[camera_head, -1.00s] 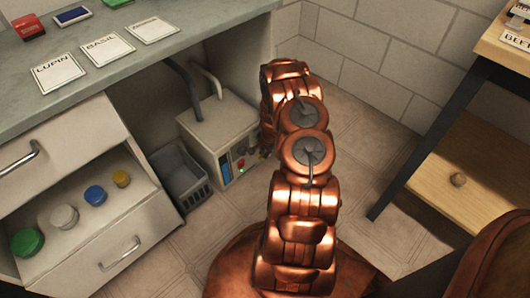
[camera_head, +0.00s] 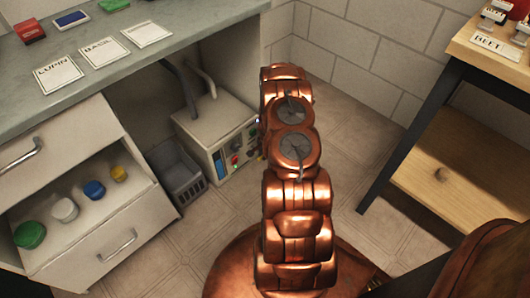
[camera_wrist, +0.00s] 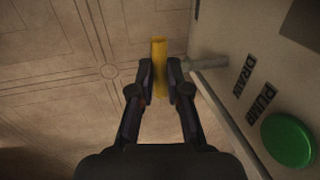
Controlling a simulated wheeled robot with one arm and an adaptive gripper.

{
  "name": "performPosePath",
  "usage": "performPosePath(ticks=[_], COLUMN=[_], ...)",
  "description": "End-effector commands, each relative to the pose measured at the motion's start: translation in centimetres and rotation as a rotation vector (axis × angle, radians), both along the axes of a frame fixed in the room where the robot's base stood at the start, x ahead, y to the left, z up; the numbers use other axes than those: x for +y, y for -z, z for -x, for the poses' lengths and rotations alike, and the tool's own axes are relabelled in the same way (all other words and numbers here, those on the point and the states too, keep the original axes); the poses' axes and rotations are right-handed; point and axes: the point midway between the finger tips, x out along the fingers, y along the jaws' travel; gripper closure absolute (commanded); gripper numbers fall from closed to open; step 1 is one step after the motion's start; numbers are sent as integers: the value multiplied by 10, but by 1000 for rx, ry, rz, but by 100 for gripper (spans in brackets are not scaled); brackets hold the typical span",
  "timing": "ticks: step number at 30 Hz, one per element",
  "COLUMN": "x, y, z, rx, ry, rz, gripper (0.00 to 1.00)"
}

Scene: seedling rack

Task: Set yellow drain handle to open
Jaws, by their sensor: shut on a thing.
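In the wrist view, the yellow drain handle (camera_wrist: 159,55) sits between the two dark fingers of my gripper (camera_wrist: 160,85). The fingers are shut on the handle, one on each side, and cover its lower part. A pale stub (camera_wrist: 205,64) runs from near the handle to the white panel (camera_wrist: 222,95), beside the DRAIN label (camera_wrist: 243,74). In the head view, the white pump box (camera_head: 215,130) stands on the floor under the counter. My arm hides my gripper and the handle there.
A large green button (camera_wrist: 289,140) is by the PUMP label (camera_wrist: 265,102). A grey basket (camera_head: 180,178) stands left of the box. An open drawer (camera_head: 85,215) with several coloured lids is at left. A wooden table (camera_head: 450,165) is at right. Floor between is clear.

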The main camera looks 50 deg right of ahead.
Motion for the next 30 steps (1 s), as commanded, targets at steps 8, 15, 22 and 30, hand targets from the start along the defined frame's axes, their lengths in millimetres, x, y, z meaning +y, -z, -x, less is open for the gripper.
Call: performPosePath(ticks=[8,15,22,30], x=[-2,-3,-3,-3], y=[0,1,1,-3], z=[6,8,6,6], rx=[5,6,5,3], ry=[5,10,8,7], rz=[-8,-8,-7,-5], gripper=[100,69,59,59])
